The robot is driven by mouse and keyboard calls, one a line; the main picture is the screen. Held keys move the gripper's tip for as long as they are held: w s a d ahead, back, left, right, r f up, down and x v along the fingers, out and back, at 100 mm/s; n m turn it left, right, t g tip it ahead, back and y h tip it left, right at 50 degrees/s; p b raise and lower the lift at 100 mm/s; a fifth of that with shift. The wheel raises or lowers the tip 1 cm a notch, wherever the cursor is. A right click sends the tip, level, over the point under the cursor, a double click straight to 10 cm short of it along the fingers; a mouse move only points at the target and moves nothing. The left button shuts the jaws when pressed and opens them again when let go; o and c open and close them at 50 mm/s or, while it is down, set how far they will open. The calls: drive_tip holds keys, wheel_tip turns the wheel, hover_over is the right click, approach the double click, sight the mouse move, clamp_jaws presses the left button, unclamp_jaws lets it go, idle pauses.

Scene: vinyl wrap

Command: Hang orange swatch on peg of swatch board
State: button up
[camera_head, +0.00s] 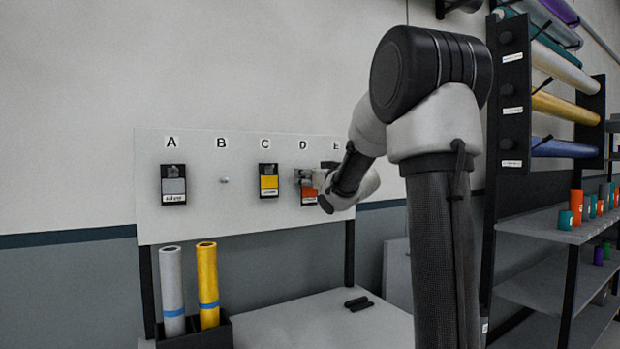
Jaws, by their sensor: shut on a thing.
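The white swatch board (234,216) stands upright on the table, with pegs under the letters A to E. The orange swatch (309,196) is at the board under letter D, partly hidden by my gripper. My gripper (306,178) is shut on the orange swatch at its upper part. Whether the swatch's hole is on the peg cannot be told. A grey swatch (173,187) hangs under A and a yellow swatch (269,181) under C. The peg (224,180) under B is bare. The place under E is mostly hidden by my arm.
A black holder (222,332) with a grey roll (171,290) and a yellow roll (207,285) stands at the table's left. Small black items (357,303) lie on the table (300,318). A rack of vinyl rolls (563,108) and shelves (553,233) stand at right.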

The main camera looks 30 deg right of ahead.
idle(0.3)
drive_tip(key=o, duration=0.9)
drive_tip(key=shift+s, duration=0.15)
